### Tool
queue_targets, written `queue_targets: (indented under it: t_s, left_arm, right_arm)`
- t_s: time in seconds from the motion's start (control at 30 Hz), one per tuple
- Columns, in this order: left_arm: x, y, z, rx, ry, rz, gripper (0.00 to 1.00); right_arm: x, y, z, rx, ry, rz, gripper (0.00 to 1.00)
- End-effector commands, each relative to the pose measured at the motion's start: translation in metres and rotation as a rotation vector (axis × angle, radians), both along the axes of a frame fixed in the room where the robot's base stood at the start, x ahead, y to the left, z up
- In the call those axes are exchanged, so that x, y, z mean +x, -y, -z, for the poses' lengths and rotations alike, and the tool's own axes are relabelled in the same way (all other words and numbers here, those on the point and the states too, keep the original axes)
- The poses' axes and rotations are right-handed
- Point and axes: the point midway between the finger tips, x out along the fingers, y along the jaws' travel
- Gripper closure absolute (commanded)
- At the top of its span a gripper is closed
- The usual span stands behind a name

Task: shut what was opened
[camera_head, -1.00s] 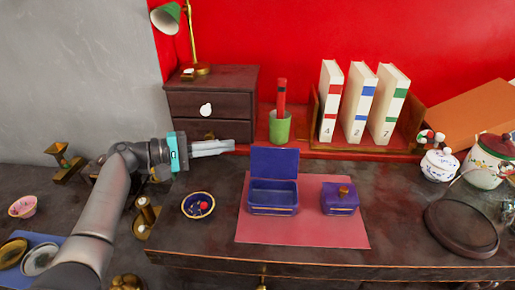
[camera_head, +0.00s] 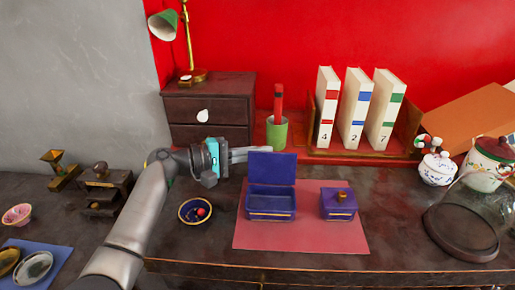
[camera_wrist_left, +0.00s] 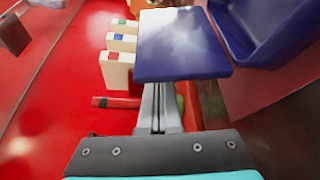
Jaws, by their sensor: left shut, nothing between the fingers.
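A blue box (camera_head: 271,206) with gold trim stands on the pink mat (camera_head: 300,243), its inside showing. Its blue lid (camera_head: 271,170) stands upright at the back edge, and it also shows large in the left wrist view (camera_wrist_left: 183,45). My left gripper (camera_head: 262,151) is shut and empty. Its fingers reach in from the left behind the top of the lid, and the tips are hidden by it. In the wrist view the fingers (camera_wrist_left: 160,108) point at the lid; I cannot tell whether they touch it. My right gripper is not in view.
A small blue box (camera_head: 338,206) with a gold knob stands shut to the right. A green cup (camera_head: 277,134) holding a red object stands behind the lid, close to my fingers. A dark drawer chest (camera_head: 210,107), a small bowl (camera_head: 195,211) and books (camera_head: 355,108) stand nearby.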

Motion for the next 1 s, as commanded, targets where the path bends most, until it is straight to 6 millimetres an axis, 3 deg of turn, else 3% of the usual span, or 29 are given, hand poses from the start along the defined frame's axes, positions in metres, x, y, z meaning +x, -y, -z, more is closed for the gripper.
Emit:
queue_targets:
  t_s: [0.73, 1.0]
  left_arm:
    - [-0.009, 0.001, -0.002, 0.000, 0.014, 0.001, 1.00]
    - [-0.011, 0.001, -0.004, 0.000, 0.062, 0.001, 1.00]
  right_arm:
    - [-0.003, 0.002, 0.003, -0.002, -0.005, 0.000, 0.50]
    - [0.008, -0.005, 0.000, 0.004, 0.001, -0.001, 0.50]
